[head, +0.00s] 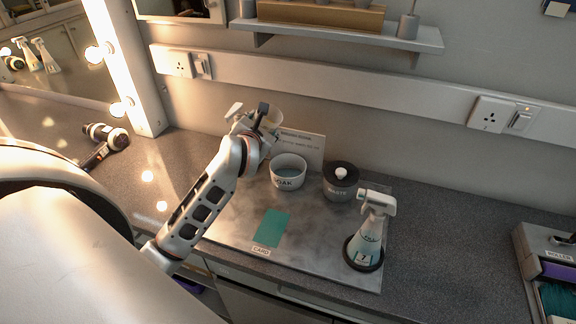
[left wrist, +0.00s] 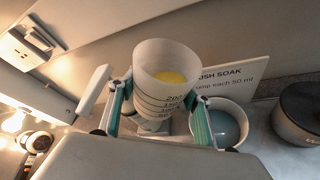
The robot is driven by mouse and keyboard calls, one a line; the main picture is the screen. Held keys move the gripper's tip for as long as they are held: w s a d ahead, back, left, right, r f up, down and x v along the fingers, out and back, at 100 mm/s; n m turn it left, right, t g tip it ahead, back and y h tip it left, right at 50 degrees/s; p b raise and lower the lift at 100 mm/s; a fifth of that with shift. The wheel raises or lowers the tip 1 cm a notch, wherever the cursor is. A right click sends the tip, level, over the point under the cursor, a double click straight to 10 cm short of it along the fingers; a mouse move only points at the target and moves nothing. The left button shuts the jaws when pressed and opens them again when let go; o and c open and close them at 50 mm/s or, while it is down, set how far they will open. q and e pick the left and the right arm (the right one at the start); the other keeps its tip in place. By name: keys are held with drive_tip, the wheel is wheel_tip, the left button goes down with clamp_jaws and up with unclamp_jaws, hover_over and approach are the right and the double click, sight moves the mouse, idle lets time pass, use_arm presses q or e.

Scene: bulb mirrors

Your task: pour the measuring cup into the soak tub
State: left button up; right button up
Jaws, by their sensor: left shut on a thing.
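My left gripper (head: 262,122) is shut on the translucent white measuring cup (head: 273,116), held raised behind and left of the soak tub (head: 288,184). In the left wrist view the cup (left wrist: 165,100) sits between the two green-sided fingers (left wrist: 155,115). It has dark graduation marks, and yellow shows inside it. The soak tub, white with "SOAK" lettering, stands upright on the tray and holds bluish liquid. It also shows right of the cup in the left wrist view (left wrist: 240,110). The cup and tub look apart. My right gripper is out of view.
A dark lidded waste tub (head: 341,187) stands right of the soak tub. A spray bottle (head: 368,236) stands at the grey tray's right end. A green card (head: 271,228) lies in front. A sign (head: 305,150) stands behind. A hair dryer (head: 108,138) lies at left.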

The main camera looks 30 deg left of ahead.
use_arm(q)
drive_tip(key=shift+d+f, duration=0.2)
drive_tip(key=shift+f, duration=1)
drive_tip(key=shift+w+d+f+m+y, duration=0.15)
drive_tip(key=shift+f+m, duration=0.1)
drive_tip(key=shift+f, duration=0.5)
drive_tip(key=shift+s+d+f+m+y, duration=0.15)
drive_tip(key=shift+f+m, duration=0.1)
drive_tip(key=shift+f, duration=0.45)
drive_tip(key=shift+w+d+f+m+t+y, duration=0.1)
drive_tip(key=shift+d+m+t+y, duration=0.45)
drive_tip(key=shift+m, duration=1.1)
drive_tip(key=shift+w+f+m+t+y, duration=0.2)
drive_tip(key=shift+m+y, duration=0.65)
drive_tip(key=shift+m, duration=0.85)
drive_tip(key=shift+w+d+f+m+t+y, duration=0.1)
drive_tip(key=shift+d+m+t+y, duration=0.45)
drive_tip(key=shift+m, duration=1.1)
drive_tip(key=shift+s+a, duration=0.1)
drive_tip(key=shift+a, duration=0.15)
